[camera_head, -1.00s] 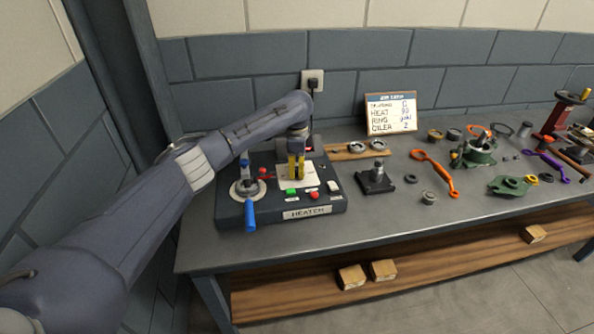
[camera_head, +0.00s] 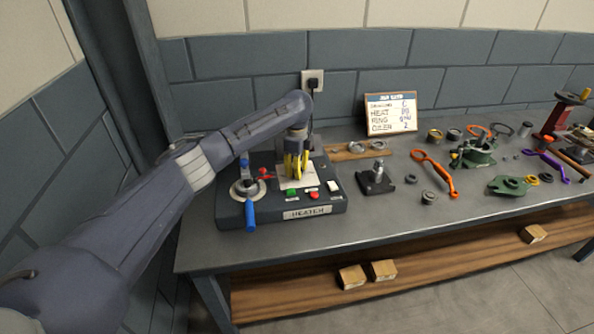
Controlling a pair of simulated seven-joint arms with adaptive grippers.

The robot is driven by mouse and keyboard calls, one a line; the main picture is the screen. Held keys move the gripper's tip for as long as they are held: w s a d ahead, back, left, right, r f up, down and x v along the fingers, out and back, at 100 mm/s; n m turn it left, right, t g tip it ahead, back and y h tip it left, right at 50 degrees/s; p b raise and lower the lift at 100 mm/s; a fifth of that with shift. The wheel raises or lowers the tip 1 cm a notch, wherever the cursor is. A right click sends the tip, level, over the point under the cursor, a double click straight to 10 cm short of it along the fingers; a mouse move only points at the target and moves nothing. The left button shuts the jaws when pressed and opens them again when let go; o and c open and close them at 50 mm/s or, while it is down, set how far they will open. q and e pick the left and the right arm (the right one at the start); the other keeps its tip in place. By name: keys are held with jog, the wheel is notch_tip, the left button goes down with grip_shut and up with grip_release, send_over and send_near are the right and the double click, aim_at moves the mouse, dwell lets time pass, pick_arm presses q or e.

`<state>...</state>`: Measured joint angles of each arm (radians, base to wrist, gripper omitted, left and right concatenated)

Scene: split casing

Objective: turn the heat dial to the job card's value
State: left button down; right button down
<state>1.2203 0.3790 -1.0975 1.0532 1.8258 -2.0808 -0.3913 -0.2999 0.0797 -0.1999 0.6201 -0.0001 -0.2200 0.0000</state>
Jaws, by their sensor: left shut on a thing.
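The heater (camera_head: 310,211) is a dark box at the left of the bench, with a blue-handled lever (camera_head: 250,212), a green button (camera_head: 291,192), a red button (camera_head: 314,195) and a pale dial plate (camera_head: 285,183) on top. My left gripper (camera_head: 296,177) points down over the plate with its yellow fingers, shut on the heat dial, which the fingers hide. The dial's reading cannot be seen. The job card (camera_head: 391,114) leans against the wall; its HEAT line is too small to read surely. My right gripper is not in view.
A dark block with an upright post (camera_head: 376,178) stands just right of the heater. Behind it is a wooden strip with rings (camera_head: 345,152). An orange tool (camera_head: 437,174) and a green housing (camera_head: 477,155) lie further right. Bare bench shows along the front.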

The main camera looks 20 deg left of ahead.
pick_arm(q)
jog(key=c, duration=1)
grip_release()
jog(key=shift+o, duration=0.2)
jog(key=shift+r, duration=0.1)
notch_tip(320, 180, up, 12)
